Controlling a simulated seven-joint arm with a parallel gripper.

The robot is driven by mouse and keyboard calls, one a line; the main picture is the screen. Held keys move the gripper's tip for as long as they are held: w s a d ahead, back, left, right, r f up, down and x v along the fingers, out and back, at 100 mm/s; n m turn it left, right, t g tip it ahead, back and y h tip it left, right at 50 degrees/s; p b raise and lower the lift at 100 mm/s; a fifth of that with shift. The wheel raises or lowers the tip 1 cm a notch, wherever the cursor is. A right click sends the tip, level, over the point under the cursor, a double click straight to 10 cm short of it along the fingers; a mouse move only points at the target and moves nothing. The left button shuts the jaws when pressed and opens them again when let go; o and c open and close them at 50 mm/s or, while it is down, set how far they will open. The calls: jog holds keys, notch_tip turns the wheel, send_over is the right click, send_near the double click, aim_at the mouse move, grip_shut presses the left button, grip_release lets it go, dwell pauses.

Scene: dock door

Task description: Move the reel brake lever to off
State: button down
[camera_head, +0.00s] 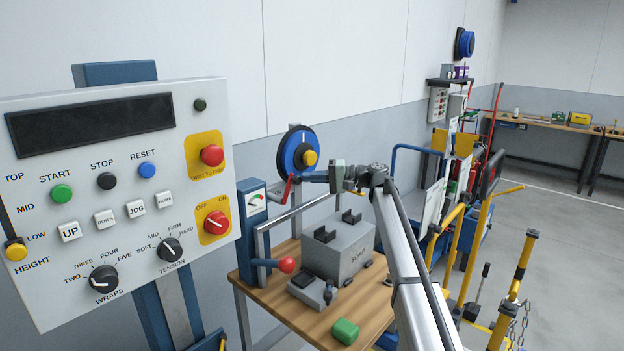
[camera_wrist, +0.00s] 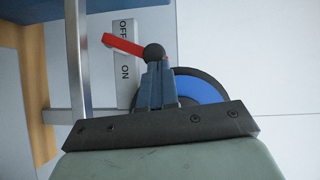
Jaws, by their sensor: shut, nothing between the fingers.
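The reel brake lever (camera_head: 287,190) is a red bar below the blue reel, angled down and left. In the wrist view the red lever (camera_wrist: 124,44) crosses a pale plate (camera_wrist: 125,88) marked OFF and ON. It lies between the two words, nearer OFF. A dark round knob or hub (camera_wrist: 153,53) sits at its right end. My gripper (camera_head: 304,178) is shut and empty, just right of the lever's upper end. In the wrist view its fingertips (camera_wrist: 157,66) meet the dark round part in the picture; I cannot tell whether they touch it.
A metal rail (camera_wrist: 76,65) runs near the lever. A control panel (camera_head: 110,200) stands at left.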

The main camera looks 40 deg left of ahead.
jog(key=shift+s+r, duration=0.2)
jog(key=shift+s, duration=0.05)
jog(key=s+r+n+t+h, duration=0.2)
jog(key=s+n+t, duration=0.2)
jog(key=s+n, duration=0.2)
jog(key=shift+s+t, duration=0.4)
jog(key=shift+s, duration=0.25)
jog(key=shift+r, duration=0.8)
